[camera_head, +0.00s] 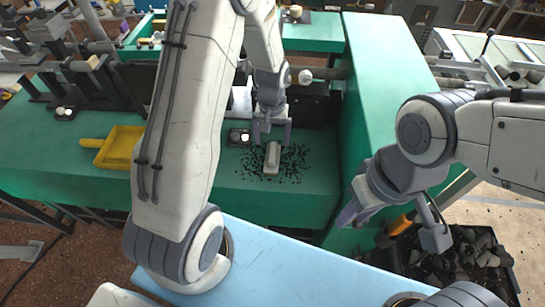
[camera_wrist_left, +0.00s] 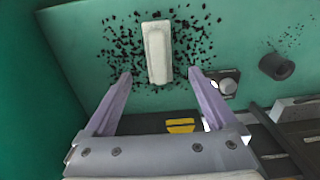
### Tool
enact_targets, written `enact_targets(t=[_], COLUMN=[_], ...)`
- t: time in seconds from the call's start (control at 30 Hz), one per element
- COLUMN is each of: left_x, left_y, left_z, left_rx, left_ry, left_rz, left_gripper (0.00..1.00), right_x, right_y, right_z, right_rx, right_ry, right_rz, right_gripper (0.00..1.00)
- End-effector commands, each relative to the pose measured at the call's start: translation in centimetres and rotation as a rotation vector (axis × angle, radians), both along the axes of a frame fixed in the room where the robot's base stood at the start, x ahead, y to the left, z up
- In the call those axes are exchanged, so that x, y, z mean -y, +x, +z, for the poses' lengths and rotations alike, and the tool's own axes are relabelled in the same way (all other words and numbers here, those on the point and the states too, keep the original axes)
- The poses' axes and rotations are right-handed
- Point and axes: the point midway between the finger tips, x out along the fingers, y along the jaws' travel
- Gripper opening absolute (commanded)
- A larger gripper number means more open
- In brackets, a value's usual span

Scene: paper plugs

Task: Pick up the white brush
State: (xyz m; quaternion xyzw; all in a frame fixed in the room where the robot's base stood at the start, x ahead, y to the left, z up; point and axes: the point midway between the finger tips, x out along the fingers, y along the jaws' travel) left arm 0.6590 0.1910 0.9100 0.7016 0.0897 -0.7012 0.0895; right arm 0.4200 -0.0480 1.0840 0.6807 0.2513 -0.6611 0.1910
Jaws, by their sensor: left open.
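The white brush (camera_head: 271,157) lies on the green machine surface among scattered black bits. It also shows in the left wrist view (camera_wrist_left: 157,52), upright in the picture. My left gripper (camera_head: 271,135) is open just above the brush. In the left wrist view, the open fingers (camera_wrist_left: 160,75) stand apart on either side of the brush's near end, with nothing between them gripped.
A yellow dustpan (camera_head: 121,148) lies on the green surface at the left. A small dark block with a pale knob (camera_head: 239,138) stands close to the brush. A black crate (camera_head: 505,278) of dark pieces stands on the floor at lower right. A green wall (camera_head: 385,90) rises right of the brush.

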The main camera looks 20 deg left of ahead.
Motion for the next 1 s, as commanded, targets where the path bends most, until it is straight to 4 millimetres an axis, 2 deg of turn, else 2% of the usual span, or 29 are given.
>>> enact_targets(t=[0.1, 0.37, 0.63, 0.77, 0.97, 1.0], left_x=[0.0, 0.1, 0.2, 0.2, 0.2, 0.2], left_y=[-0.1, -0.2, -0.3, -0.2, -0.2, -0.2], left_z=[-1.8, -3.8, -7.5, -8.2, -8.2, -8.2], left_rx=[-0.005, -0.004, -0.004, -0.001, 0.000, 0.000], left_ry=[0.000, 0.000, 0.000, 0.000, 0.000, 0.000], left_rz=[0.000, -0.002, -0.002, -0.002, -0.002, -0.002], left_gripper=[0.91, 0.91, 0.91, 0.91, 0.91, 0.76], right_x=[0.0, 0.0, 0.0, 0.0, 0.0, 0.0], right_y=[0.0, 0.0, 0.0, 0.0, 0.0, 0.0], right_z=[0.3, 0.8, 1.7, 1.8, 1.7, 1.7], right_rx=[0.000, 0.000, 0.000, 0.000, 0.000, 0.000], right_ry=[0.000, 0.000, 0.000, 0.000, 0.000, 0.000], right_rz=[0.000, 0.000, 0.000, 0.000, 0.000, 0.000], right_gripper=[0.34, 0.34, 0.34, 0.34, 0.34, 0.34])
